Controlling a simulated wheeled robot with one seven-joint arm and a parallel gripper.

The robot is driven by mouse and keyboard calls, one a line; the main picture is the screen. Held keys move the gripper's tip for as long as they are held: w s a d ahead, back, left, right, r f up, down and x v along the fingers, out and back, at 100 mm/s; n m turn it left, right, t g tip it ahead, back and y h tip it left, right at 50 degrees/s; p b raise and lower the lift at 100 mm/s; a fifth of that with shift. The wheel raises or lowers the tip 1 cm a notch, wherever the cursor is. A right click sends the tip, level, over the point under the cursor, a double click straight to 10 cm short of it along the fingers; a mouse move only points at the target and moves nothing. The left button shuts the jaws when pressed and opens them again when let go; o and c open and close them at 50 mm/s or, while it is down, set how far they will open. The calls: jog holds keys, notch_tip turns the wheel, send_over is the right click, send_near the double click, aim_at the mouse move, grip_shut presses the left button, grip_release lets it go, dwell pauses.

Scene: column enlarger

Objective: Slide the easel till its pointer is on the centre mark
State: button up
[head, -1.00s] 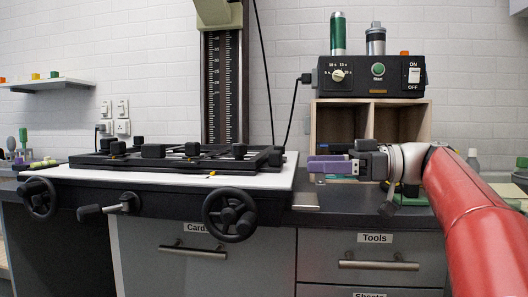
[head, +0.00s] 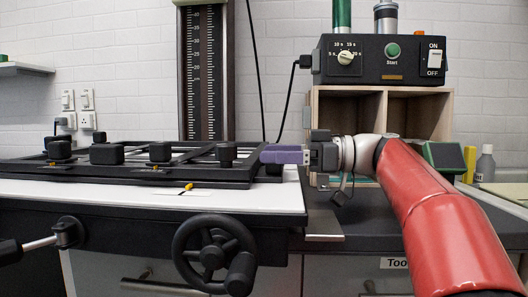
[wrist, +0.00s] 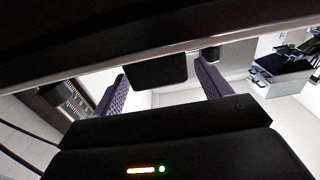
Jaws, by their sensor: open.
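The easel (head: 120,176) is a low black frame with several black knobs, lying on the white baseboard (head: 260,198). A small yellow-tipped piece (head: 188,186), perhaps the pointer, shows at its front edge, beside a thin line on the board; I cannot tell whether they line up. My gripper (head: 284,155) has purple fingers and is at the easel's right end, overlapping it in the head view. In the wrist view my gripper (wrist: 160,72) is open, with a black block (wrist: 155,70) showing between the fingers. Whether they touch it cannot be told.
A black handwheel (head: 214,253) and a crank handle (head: 40,243) stick out below the board's front. The scaled column (head: 204,75) rises behind the easel. A timer box (head: 382,60) sits on a wooden cubby (head: 347,103) behind my arm.

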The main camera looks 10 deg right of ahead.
jog(key=shift+x, duration=1.3)
jog(key=c, duration=1.4)
jog(key=shift+f+b, duration=0.15)
jog(key=shift+b, duration=0.25)
jog(key=shift+a+b, duration=0.1)
jog(key=shift+b, duration=0.25)
jog(key=o, duration=1.4)
